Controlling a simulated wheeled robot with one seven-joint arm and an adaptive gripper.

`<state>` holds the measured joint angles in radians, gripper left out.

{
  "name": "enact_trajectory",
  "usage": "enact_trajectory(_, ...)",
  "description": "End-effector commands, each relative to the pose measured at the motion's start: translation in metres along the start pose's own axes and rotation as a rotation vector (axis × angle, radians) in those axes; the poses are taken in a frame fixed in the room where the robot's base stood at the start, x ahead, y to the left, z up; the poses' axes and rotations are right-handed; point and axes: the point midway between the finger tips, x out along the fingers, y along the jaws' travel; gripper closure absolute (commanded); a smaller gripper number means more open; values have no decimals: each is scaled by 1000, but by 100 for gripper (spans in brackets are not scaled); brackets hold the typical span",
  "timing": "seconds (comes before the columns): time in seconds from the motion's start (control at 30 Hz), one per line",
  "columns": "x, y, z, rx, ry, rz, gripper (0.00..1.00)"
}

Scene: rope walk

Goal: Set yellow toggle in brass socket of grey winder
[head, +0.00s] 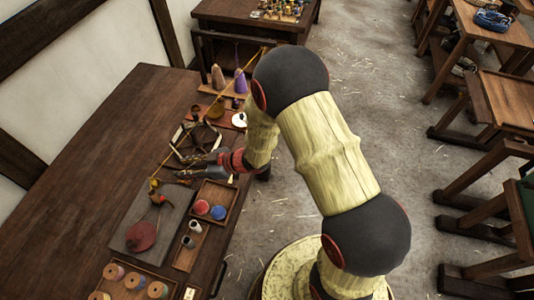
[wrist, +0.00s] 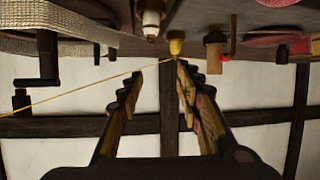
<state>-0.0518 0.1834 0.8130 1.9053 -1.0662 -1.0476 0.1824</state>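My gripper (head: 180,175) reaches in from the right, low over the dark wooden table. In the wrist view its two fingers (wrist: 160,72) stand apart, with no object clearly between them. A small yellow piece (wrist: 176,42), probably the toggle, shows just beyond the right fingertip; I cannot tell whether they touch. A thin yellow cord (wrist: 85,87) runs from the lower left toward it. In the head view a small yellow bit shows at the cord's end (head: 153,183), by the far edge of a grey board (head: 120,241). I cannot pick out the grey winder or its brass socket for certain.
A red disc (head: 141,236) lies on the grey board. A tray (head: 228,190) with red and blue pieces stands beside it. A spool tray (head: 151,274) is at the front. Cones (head: 240,82) stand at the back. Bare table lies left.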

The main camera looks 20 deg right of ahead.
Motion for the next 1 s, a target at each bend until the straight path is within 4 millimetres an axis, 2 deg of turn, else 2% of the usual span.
enact_trajectory(0.03, -8, 21, -16, -24, -25, 59, 65)
enact_trajectory(0.13, -38, 69, -42, -47, -123, 221, 65)
enact_trajectory(0.23, -90, 112, -73, -35, -230, 406, 65)
enact_trajectory(0.33, -152, 135, -99, 22, -326, 570, 65)
enact_trajectory(0.43, -217, 136, -119, 114, -408, 704, 65)
enact_trajectory(0.5, -260, 123, -128, 195, -459, 774, 65)
enact_trajectory(0.57, -295, 105, -134, 274, -494, 819, 65)
enact_trajectory(0.6, -317, 88, -136, 329, -517, 839, 65)
enact_trajectory(0.67, -344, 60, -138, 414, -545, 855, 65)
enact_trajectory(0.7, -360, 40, -138, 469, -562, 856, 65)
enact_trajectory(0.8, -387, -11, -136, 587, -595, 835, 65)
enact_trajectory(0.9, -401, -52, -133, 671, -618, 799, 65)
enact_trajectory(1.0, -408, -78, -132, 718, -631, 769, 65)
